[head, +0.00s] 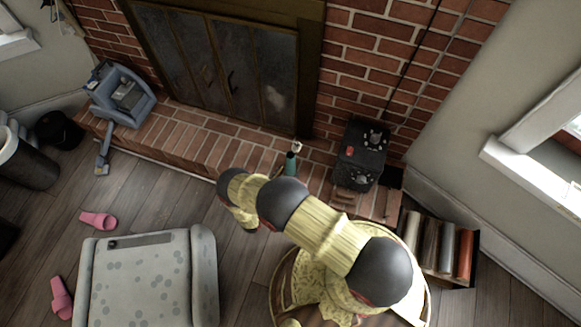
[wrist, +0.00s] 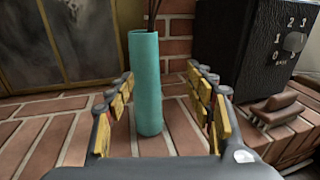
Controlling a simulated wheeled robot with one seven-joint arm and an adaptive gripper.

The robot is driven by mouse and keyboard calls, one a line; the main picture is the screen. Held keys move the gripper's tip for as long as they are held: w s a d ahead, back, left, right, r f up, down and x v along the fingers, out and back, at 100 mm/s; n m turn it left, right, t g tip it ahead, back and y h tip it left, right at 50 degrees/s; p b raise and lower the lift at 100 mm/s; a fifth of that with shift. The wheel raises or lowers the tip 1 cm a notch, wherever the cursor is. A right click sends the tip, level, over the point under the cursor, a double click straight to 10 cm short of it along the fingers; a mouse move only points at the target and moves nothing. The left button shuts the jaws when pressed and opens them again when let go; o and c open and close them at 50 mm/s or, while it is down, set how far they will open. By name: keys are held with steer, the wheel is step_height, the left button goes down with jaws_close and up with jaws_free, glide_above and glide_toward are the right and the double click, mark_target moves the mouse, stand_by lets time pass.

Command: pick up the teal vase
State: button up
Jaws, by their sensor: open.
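The teal vase (wrist: 146,85) stands upright on the brick hearth in the wrist view, a tall narrow cylinder with dark thin stems at its top. My gripper (wrist: 162,85) is open, with its yellow-padded fingers to the left and right of the vase in the picture. I see no finger touching it. In the head view only the upper part of the vase (head: 291,163) shows, with a pale flower above it; my arm hides the rest. The gripper itself is mostly hidden behind my arm there.
A black box with dials (head: 361,154) stands on the hearth (head: 200,139) right of the vase, with a brown object (wrist: 283,105) near it. The fireplace doors (head: 225,70) are behind. A blue-grey device (head: 122,96) sits at the hearth's left end.

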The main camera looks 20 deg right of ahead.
mark_target(290, 160)
steer(key=shift+n+t+y, duration=0.6)
steer(key=shift+n+t, duration=0.1)
steer(key=shift+t, duration=0.2)
steer(key=shift+w+a+b+x, duration=0.2)
steer(key=shift+b+x, duration=0.2)
steer(key=shift+x, duration=0.8)
steer(key=shift+w+a+b+x, duration=0.2)
steer(key=shift+b+x, duration=0.2)
steer(key=shift+x, duration=0.85)
steer(key=shift+w+a+b+x, duration=0.2)
steer(key=shift+b+x, duration=0.2)
steer(key=shift+x, duration=0.8)
steer(key=shift+f, duration=0.1)
steer(key=shift+c, duration=0.2)
jaws_close()
